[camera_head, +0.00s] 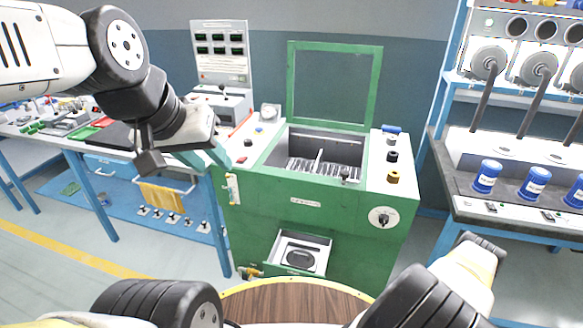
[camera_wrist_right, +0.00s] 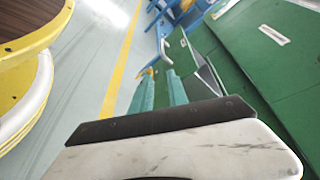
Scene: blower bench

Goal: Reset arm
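My left arm comes in from the upper left in the head view. Its gripper (camera_head: 212,160) has teal fingers that look spread, with nothing seen between them, in front of the upper left side of the green blower bench (camera_head: 330,215). My right gripper (camera_wrist_right: 161,76) shows in the right wrist view with its two teal fingers apart and nothing between them. It points over the floor towards the green cabinet side. In the head view my right arm is at the lower right and its fingers are not seen.
The bench's green-framed lid (camera_head: 334,85) stands raised. A left worktable (camera_head: 55,135) holds tools and trays; a yellow cloth (camera_head: 162,197) hangs below. On the right, a shelf bench carries several blue cans (camera_head: 487,176). Grey floor (camera_head: 60,265) is open at lower left.

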